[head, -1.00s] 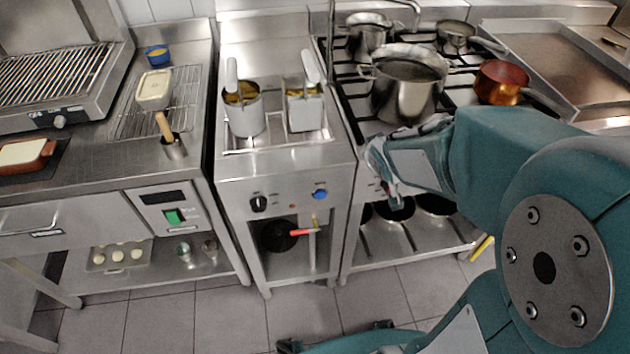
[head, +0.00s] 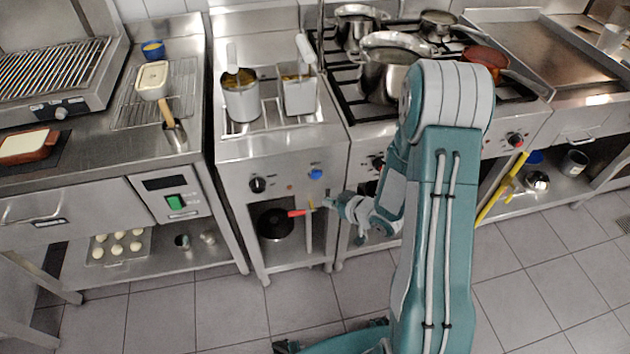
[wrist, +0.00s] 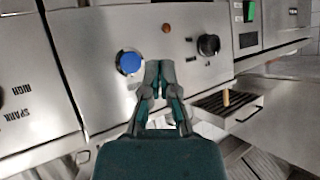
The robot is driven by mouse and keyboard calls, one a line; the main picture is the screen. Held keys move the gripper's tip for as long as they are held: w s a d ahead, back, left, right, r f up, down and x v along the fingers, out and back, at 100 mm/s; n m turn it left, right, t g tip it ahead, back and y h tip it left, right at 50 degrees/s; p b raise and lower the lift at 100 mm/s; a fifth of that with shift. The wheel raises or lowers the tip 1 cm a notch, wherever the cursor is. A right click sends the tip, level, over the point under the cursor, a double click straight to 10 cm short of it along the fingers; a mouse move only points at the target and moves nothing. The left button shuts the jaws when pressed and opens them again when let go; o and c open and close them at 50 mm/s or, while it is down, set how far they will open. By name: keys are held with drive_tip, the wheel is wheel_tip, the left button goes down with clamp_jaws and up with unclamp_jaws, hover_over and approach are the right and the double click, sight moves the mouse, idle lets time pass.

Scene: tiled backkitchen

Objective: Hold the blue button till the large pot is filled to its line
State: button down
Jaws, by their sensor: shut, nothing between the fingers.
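The blue button (head: 316,174) is on the front panel of the fryer unit, right of a black knob. In the wrist view the blue button (wrist: 129,63) is just left of my fingertips. My gripper (head: 331,201) is shut and empty, a little below and right of the button in the head view. In the wrist view my gripper (wrist: 160,68) points at the panel; I cannot tell whether it touches it. The large pot (head: 384,78) stands on the stove, partly behind my arm. Its fill line and water level cannot be made out.
A red-handled valve (head: 299,213) is under the fryer, close to my gripper. The black knob (head: 258,184) is on the same panel. A copper pan (head: 484,58) is on the stove behind my arm. Floor in front is clear.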

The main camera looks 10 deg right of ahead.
sight(313, 178)
drive_tip(key=shift+s+a+f+y, duration=0.4)
drive_tip(key=shift+s+a+f, duration=0.05)
drive_tip(key=shift+s+f, duration=0.15)
drive_tip(key=shift+w+d, duration=0.1)
drive_tip(key=shift+w, duration=0.05)
drive_tip(key=shift+w, duration=4.3)
drive_tip(key=shift+w, duration=0.1)
drive_tip(key=shift+w+r, duration=0.1)
drive_tip(key=shift+w, duration=0.15)
drive_tip(key=shift+w, duration=0.55)
idle(2.1)
